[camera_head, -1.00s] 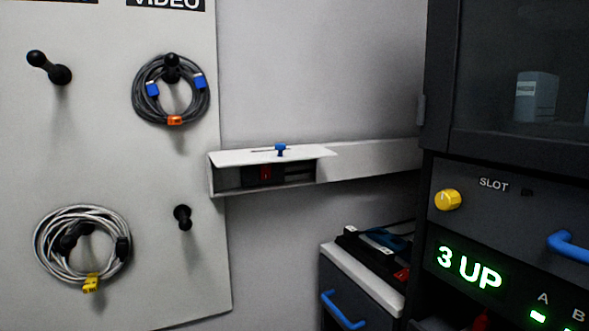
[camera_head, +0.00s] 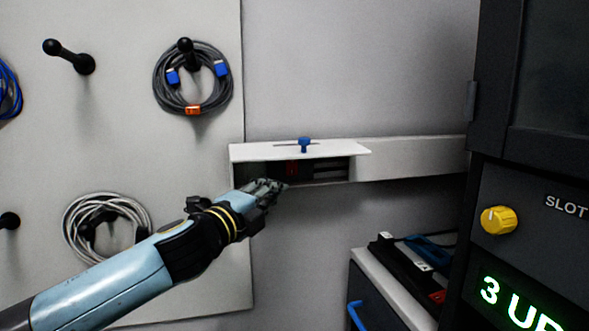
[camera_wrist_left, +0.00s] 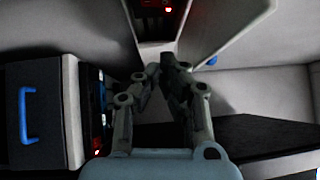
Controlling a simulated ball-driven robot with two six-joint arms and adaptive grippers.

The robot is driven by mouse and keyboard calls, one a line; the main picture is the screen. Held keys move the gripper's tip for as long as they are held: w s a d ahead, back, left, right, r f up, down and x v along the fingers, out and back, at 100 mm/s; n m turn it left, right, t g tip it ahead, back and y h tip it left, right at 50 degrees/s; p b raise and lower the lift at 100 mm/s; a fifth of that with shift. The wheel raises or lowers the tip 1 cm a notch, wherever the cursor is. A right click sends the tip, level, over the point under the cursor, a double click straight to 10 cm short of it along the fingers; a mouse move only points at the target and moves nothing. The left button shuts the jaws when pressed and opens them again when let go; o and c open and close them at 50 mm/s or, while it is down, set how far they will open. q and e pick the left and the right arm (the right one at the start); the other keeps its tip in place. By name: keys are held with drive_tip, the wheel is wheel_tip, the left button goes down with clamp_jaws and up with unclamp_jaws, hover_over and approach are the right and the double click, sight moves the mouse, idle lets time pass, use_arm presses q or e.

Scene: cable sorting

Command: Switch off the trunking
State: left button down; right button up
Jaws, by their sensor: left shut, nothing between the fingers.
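The white trunking (camera_head: 415,158) runs along the grey wall. Its lid (camera_head: 345,150) with a blue knob (camera_head: 304,144) is raised, and the front is open. Inside sits a dark unit with a red switch (camera_head: 291,168). In the left wrist view the opening shows at the top, with a lit red switch (camera_wrist_left: 154,4) in it. My left gripper (camera_head: 282,186) is shut and empty just in front of and below the opening's left part. Its closed fingers (camera_wrist_left: 163,70) point toward the opening in the wrist view. Whether the fingertips touch anything cannot be told. My right gripper is out of view.
A pegboard (camera_head: 120,150) with coiled cables hangs at left. A dark rack with a yellow knob (camera_head: 497,220) and a green display (camera_head: 515,305) stands at right. A low cabinet (camera_head: 390,295) holding a power strip (camera_head: 405,262) is below the trunking.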

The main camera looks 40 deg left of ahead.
use_arm(q)
drive_tip(key=p, duration=0.4)
approach(293, 168)
drive_tip(key=w+d+r, duration=0.2)
drive_tip(key=w+d, duration=0.2)
drive_tip(key=shift+w+a+f, duration=0.15)
drive_tip(key=shift+w+a, duration=0.7)
drive_tip(key=shift+w, duration=0.2)
drive_tip(key=shift+w+a, duration=0.35)
drive_tip(key=shift+a, duration=0.1)
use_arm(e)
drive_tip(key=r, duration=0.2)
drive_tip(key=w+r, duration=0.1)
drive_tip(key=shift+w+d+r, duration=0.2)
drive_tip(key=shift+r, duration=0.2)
